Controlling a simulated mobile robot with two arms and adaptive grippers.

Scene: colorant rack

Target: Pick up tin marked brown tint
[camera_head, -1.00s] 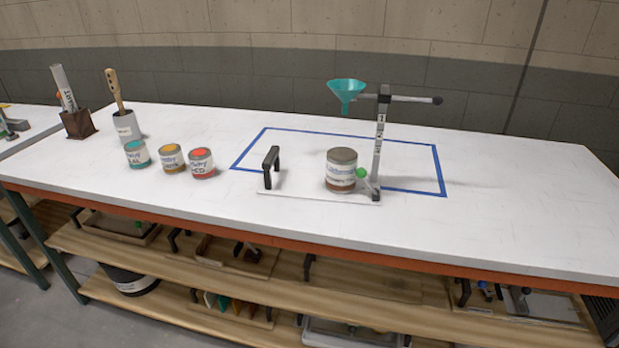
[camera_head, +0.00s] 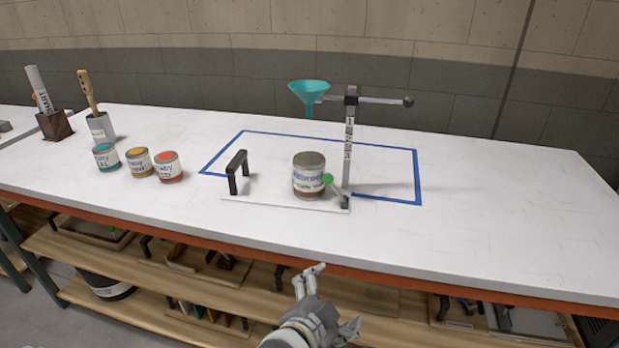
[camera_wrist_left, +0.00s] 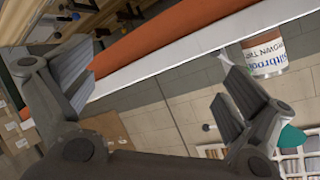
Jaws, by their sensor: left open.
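The tin marked brown tint (camera_head: 308,172) stands upright on a white board (camera_head: 262,201) on the bench. It has a grey-brown lid, a white label with blue lettering and a brown lower band. In the left wrist view the tin (camera_wrist_left: 268,56) shows at the upper right, with "BROWN" readable on its label. My left gripper (camera_head: 334,298) is open and empty in front of the bench's front edge, apart from the tin. Both fingers of the left gripper (camera_wrist_left: 155,90) show spread in the wrist view. My right gripper is not in view.
A stand (camera_head: 348,150) with a teal funnel (camera_head: 309,92) rises just right of the tin. Several smaller paint tins, including a red-topped one (camera_head: 168,167), are further left. The bench's right side is clear.

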